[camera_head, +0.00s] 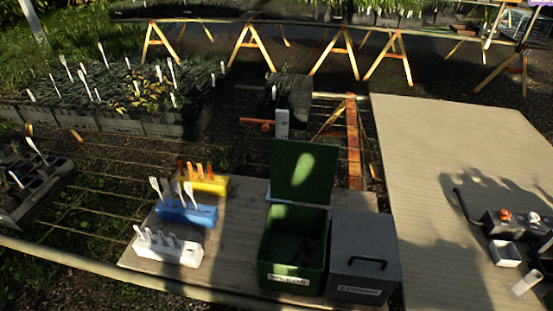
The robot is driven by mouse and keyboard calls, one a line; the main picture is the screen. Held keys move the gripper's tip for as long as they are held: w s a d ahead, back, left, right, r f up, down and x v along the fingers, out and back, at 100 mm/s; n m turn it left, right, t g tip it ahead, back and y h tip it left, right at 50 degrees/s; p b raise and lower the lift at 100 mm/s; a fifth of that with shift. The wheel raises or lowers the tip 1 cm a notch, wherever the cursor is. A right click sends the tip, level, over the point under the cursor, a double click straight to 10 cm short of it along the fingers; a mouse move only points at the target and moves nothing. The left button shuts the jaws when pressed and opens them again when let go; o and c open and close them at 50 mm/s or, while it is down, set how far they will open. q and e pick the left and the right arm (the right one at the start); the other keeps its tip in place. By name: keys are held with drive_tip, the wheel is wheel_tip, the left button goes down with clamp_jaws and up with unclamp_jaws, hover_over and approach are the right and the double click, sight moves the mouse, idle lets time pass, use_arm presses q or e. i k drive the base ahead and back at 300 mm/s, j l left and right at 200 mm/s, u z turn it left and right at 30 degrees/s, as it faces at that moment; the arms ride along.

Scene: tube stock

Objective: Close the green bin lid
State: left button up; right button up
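The green bin (291,268) stands on a wooden board, with a white label on its front. Its green lid (304,175) stands up at the back edge, so the bin is open. The inside is dark, with some faint brownish bits that I cannot make out. A patch of sunlight falls on the lid. Neither of my grippers shows in the head view.
A grey bin (345,245), shut, with a black handle, stands close against the green bin's right side. White (168,250), blue (187,214) and yellow (203,183) holders stand to the left. A broad tabletop (440,150) lies right, largely clear.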

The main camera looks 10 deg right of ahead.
sight(301, 171)
drive_tip(key=k+l+u, duration=0.35)
drive_tip(key=k+u, duration=0.35)
drive_tip(key=k+l+u, duration=0.1)
drive_tip(key=k+u, duration=0.3)
